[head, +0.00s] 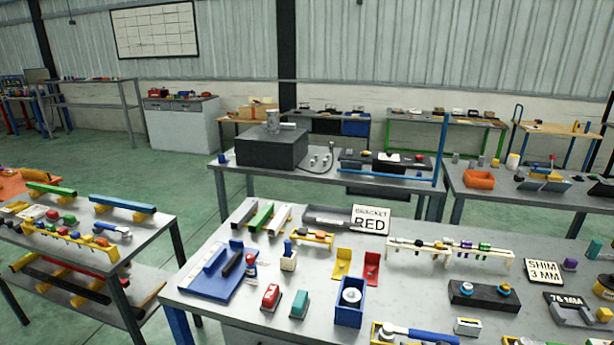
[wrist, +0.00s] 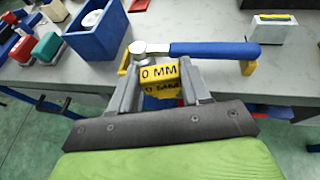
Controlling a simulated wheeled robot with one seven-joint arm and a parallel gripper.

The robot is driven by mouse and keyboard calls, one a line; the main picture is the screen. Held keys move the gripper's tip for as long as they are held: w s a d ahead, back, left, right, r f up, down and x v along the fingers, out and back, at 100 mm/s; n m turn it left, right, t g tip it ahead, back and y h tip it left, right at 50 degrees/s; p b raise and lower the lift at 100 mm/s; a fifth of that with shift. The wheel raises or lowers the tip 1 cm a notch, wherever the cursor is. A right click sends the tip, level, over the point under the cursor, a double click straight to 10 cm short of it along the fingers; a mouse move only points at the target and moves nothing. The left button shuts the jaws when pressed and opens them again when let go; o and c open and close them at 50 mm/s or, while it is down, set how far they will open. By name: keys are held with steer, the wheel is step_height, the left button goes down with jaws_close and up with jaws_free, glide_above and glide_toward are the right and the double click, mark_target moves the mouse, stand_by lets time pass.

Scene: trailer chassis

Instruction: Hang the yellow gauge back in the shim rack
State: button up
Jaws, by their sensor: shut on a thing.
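My gripper (wrist: 160,84) shows in the wrist view, shut on a yellow block, the gauge (wrist: 159,74), with black lettering reading "0 MM" on its visible face. The gauge is between the two grey fingers, over the front edge area of the bench. My gripper does not show in the head view. In the head view a long cream rack (head: 450,250) with several small coloured pieces along its top stands at the back right of the bench. A "SHIM 3 MM" sign (head: 544,271) lies right of it. I cannot tell for certain which rack is the shim rack.
A blue-handled tool (wrist: 212,49) rests on a yellow stand just beyond my gripper. A blue open box (wrist: 97,32) stands at left, and a small white block with a yellow top (wrist: 272,28) at right. Bare bench top (head: 405,290) lies before the cream rack.

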steer(key=a+f+y, duration=0.1)
steer(key=a, duration=0.5)
steer(key=shift+f+n, duration=0.15)
steer(key=shift+n, duration=0.25)
